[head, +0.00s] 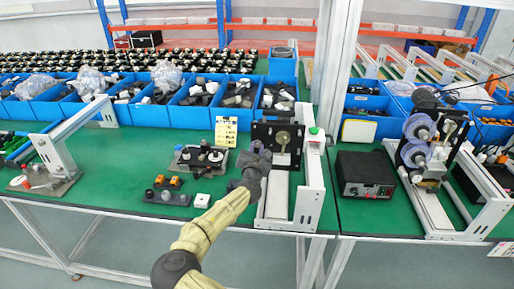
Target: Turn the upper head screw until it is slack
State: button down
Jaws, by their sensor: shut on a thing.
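The coder head is a black upright plate (291,156) with a round brass-coloured part (283,138) on its face, standing on a white frame. My gripper (259,148) is at the left side of this plate, coming up from the lower left. It is shut on a small part there, which I take to be the upper head screw. The screw itself is hidden by the fingers and too small to make out. I cannot tell how far it is turned.
A white upright frame (311,180) stands close to the right of the head. Blue bins (150,114) line the back. A black control box (365,175) sits right. Green table is bare at far left centre.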

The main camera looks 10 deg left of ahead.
jog(key=n+b, duration=0.1)
jog(key=n, duration=0.2)
jog(key=shift+f, duration=0.2)
jog(key=n, duration=0.5)
jog(key=shift+s+r+n+b, duration=0.1)
jog(key=shift+r+n+b, duration=0.1)
jog(key=shift+n+b, duration=0.2)
jog(key=c, duration=1.4)
grip_release()
jog(key=shift+c, duration=0.2)
jog(key=m+b, duration=0.2)
jog(key=m, duration=0.2)
jog(key=shift+f+b, duration=0.2)
jog(key=shift+b, duration=0.15)
jog(key=m+b, duration=0.2)
jog(key=m, duration=0.2)
jog(key=shift+m, duration=0.4)
jog(key=shift+r+m, duration=0.2)
jog(key=shift+m, duration=0.4)
